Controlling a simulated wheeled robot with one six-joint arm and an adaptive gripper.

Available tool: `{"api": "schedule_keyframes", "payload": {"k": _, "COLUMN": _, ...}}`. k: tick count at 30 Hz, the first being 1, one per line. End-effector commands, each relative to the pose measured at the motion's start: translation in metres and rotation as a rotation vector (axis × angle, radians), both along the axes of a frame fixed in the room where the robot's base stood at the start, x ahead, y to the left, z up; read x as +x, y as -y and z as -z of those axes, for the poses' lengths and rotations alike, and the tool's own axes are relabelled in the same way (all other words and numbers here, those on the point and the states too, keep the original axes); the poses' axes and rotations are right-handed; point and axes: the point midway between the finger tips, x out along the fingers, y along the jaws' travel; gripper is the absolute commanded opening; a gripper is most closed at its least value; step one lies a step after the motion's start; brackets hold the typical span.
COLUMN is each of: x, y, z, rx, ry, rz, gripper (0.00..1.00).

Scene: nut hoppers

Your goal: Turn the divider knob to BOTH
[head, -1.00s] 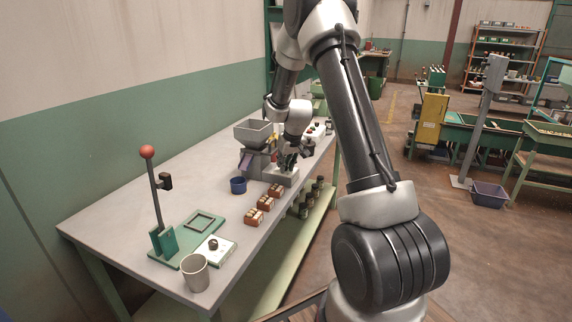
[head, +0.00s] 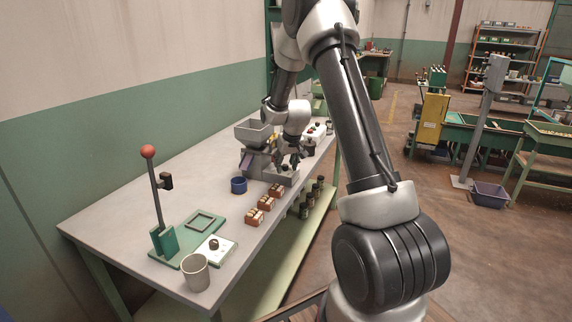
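A grey hopper machine (head: 252,133) stands on the workbench, with a low grey block (head: 284,179) at its front right. A small dark shape (head: 285,168) on top of the block looks like a knob; its setting and any label are too small to read. My gripper (head: 291,160) points down just above the block, very close to the dark shape. I cannot tell whether they touch, or whether the fingers are open or shut. A white plate with another dark knob (head: 214,243) lies at the near end of the bench, well away from my gripper.
A blue cup (head: 238,185) and several small brown boxes (head: 266,203) stand in front of the hopper. A lever press with a red ball (head: 148,152) and a grey cup (head: 196,272) are at the near end. A white control box (head: 315,131) stands behind my gripper.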

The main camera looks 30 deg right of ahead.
Motion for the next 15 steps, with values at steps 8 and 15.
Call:
{"api": "schedule_keyframes", "payload": {"k": 8, "x": -0.003, "y": 0.0, "z": -0.01, "rx": 0.0, "ry": 0.002, "rz": 0.0, "gripper": 0.44}}
{"api": "schedule_keyframes", "payload": {"k": 15, "x": -0.022, "y": -0.003, "z": -0.057, "rx": 0.0, "ry": 0.004, "rz": 0.0, "gripper": 0.44}}
